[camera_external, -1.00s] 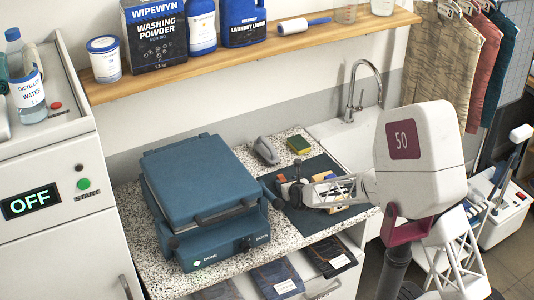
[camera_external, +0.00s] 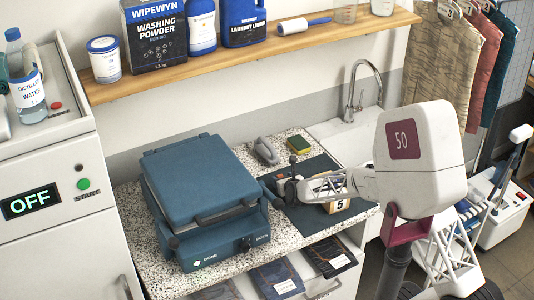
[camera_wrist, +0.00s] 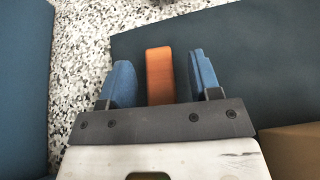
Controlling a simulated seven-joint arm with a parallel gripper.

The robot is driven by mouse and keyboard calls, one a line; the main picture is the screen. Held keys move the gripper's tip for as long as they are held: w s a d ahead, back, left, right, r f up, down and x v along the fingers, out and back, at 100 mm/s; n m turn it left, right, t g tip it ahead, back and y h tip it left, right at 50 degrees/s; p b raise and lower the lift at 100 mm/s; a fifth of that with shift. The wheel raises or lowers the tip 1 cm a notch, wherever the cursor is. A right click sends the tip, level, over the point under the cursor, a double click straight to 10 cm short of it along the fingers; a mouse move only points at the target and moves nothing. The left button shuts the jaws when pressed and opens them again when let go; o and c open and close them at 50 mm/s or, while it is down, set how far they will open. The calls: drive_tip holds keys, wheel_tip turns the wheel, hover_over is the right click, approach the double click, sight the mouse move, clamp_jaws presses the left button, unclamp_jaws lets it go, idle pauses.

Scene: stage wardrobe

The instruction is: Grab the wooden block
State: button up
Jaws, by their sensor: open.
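An orange-brown wooden block (camera_wrist: 159,75) shows in the wrist view between my two blue fingertips, with a gap on each side. It lies on or above the dark mat (camera_wrist: 240,50); the height between fingers and block cannot be told. My gripper (camera_wrist: 160,68) is open. In the external view, my gripper (camera_external: 281,188) is low over the left part of the dark mat (camera_external: 312,219), and it largely hides the block there.
A tan piece marked 5 (camera_external: 341,205) lies under my forearm. The blue press (camera_external: 205,200) stands close on the left. The sink (camera_external: 348,140) is at the right.

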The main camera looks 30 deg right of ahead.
drive_tip(key=c, duration=1)
drive_tip(key=shift+r, duration=0.15)
drive_tip(key=shift+r, duration=1.55)
drive_tip(key=s, duration=0.5)
drive_tip(key=s+r, duration=0.1)
drive_tip(key=s, duration=1)
drive_tip(key=shift+r, duration=0.3)
